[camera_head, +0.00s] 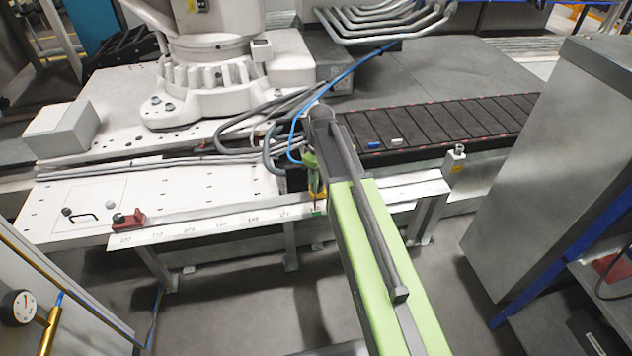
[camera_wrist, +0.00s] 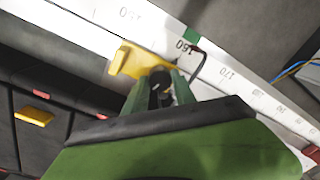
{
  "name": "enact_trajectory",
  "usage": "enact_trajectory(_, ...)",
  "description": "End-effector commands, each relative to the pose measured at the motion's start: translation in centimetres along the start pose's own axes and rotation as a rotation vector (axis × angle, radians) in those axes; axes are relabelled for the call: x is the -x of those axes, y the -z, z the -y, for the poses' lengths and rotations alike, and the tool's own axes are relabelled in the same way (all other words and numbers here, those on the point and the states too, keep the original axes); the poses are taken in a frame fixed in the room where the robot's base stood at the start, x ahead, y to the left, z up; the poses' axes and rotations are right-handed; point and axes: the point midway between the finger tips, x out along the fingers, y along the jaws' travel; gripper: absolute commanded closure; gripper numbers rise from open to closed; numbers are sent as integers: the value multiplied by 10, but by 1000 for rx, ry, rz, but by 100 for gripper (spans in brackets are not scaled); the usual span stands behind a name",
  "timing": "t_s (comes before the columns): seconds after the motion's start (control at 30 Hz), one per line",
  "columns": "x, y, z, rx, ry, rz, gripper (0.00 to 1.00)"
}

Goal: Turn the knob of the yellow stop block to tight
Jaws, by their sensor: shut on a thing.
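The yellow stop block (camera_wrist: 130,62) sits on the white numbered rail (camera_wrist: 232,84) near the 160 mark in the wrist view. Its dark round knob (camera_wrist: 160,79) shows between the green fingers of my gripper (camera_wrist: 160,92). The fingers are shut on the knob; they hide part of it, and its turn angle cannot be read. A thin dark bent rod (camera_wrist: 199,66) stands beside the block; what it joins is unclear. In the head view my gripper (camera_head: 315,182) reaches down to the rail, and only a little yellow of the block (camera_head: 321,194) shows.
A green mark (camera_wrist: 191,39) is on the rail by 160. A red stop block (camera_head: 128,220) sits at the rail's left end. Behind the rail is a dark slatted conveyor (camera_head: 440,126) with small blocks. Cables (camera_head: 270,125) hang close behind my gripper. A grey cabinet (camera_head: 550,150) stands right.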

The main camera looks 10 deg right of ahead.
Motion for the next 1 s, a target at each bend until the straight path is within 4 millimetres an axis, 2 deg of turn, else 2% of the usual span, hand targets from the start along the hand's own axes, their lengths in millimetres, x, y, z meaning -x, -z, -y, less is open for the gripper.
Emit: enact_trajectory(1.0,0,-2,1,-956,2,-45,100)
